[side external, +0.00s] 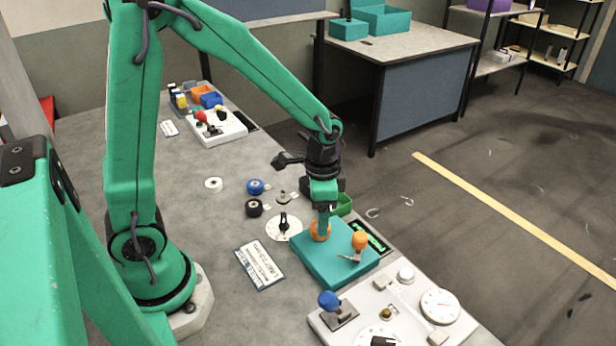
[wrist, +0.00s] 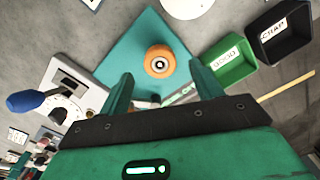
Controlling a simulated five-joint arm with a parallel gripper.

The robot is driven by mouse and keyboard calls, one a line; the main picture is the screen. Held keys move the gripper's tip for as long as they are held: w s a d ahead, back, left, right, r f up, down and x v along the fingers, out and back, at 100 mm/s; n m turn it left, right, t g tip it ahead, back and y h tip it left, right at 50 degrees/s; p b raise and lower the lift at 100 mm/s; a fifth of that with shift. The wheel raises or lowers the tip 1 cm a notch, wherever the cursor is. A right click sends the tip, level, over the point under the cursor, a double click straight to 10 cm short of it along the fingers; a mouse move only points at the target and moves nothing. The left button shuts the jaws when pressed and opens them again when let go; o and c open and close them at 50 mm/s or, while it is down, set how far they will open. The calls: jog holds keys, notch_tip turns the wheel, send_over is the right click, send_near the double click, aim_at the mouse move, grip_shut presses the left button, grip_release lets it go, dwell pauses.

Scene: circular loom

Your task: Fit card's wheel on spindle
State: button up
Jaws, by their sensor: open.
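An orange wheel (side external: 320,230) lies on a teal mat (side external: 312,262). In the wrist view the wheel (wrist: 160,60) shows a pale hub with a dark centre. My gripper (side external: 322,222) is over the wheel in the side view. In the wrist view its two fingers (wrist: 163,88) are apart, with nothing clearly held between them. A white card (side external: 259,267) lies on the bench left of the mat; its print is too small to read. Blue (side external: 256,187), black (side external: 254,208) and white (side external: 213,184) wheels lie farther left.
An orange-handled tool (side external: 360,241) is on the mat's right part. A white disc with a black knob (side external: 283,229) is left of the mat. A blue-lever device (side external: 331,302) stands in front. Green "good" (wrist: 229,60) and black "scrap" (wrist: 281,30) bins are close by.

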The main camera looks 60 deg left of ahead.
jog(key=shift+r, duration=2.35)
jog(key=shift+c, duration=0.3)
